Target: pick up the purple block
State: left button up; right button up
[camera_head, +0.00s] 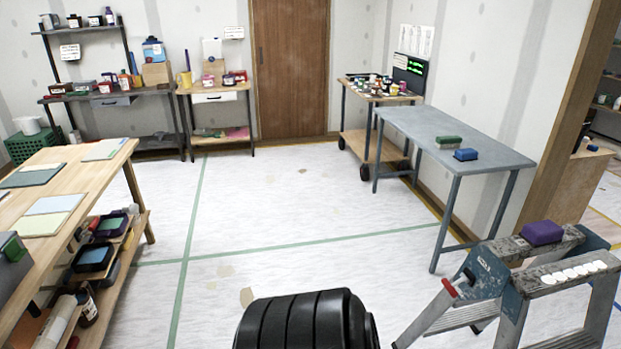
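The purple block (542,232) rests on the top step of the grey and blue stepladder (486,267) at the lower right. The block looks like a small rounded brick and nothing covers it. Neither of my grippers is in view. A black ribbed part, probably mine, fills the bottom centre, left of the ladder.
A grey metal table (455,145) behind the ladder holds a green block (449,143) and a blue block (466,154). A wooden workbench (95,180) with sheets stands at left. The taped floor (270,205) between is clear. A wooden door (290,70) is at the back.

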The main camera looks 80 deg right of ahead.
aim_at(541, 234)
jog(key=z, duration=4.2)
